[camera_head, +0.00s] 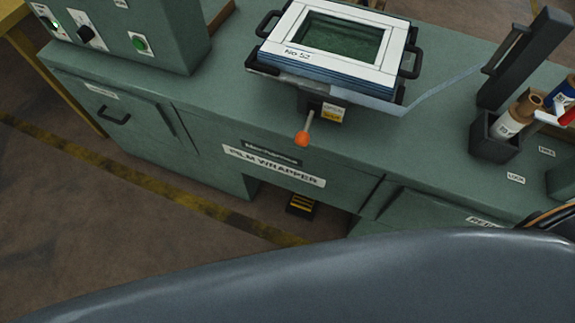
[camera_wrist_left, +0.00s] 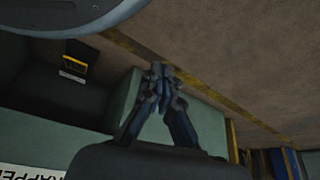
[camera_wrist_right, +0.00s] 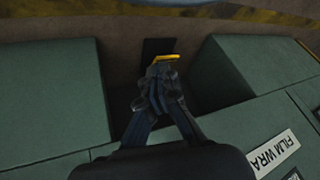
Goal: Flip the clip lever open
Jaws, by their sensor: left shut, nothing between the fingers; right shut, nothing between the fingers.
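The clip lever, a short metal rod with an orange ball (camera_head: 303,138), sticks out toward me from a dark block below the white frame (camera_head: 279,48). The frame lies flat on the green film wrapper bench (camera_head: 215,105), with black handles and a dark green window. My left gripper (camera_wrist_left: 161,72) is shut and empty in the left wrist view, above the floor near the bench front. My right gripper (camera_wrist_right: 160,75) is shut and empty in the right wrist view, in front of the bench opening. Neither gripper shows in the head view. The lever shows in neither wrist view.
A control box (camera_head: 150,30) with a green button stands at the left of the bench. A dark upright post (camera_head: 525,55) and a holder with rolls (camera_head: 493,135) stand at the right. A black and yellow pedal (camera_head: 301,204) is on the floor below.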

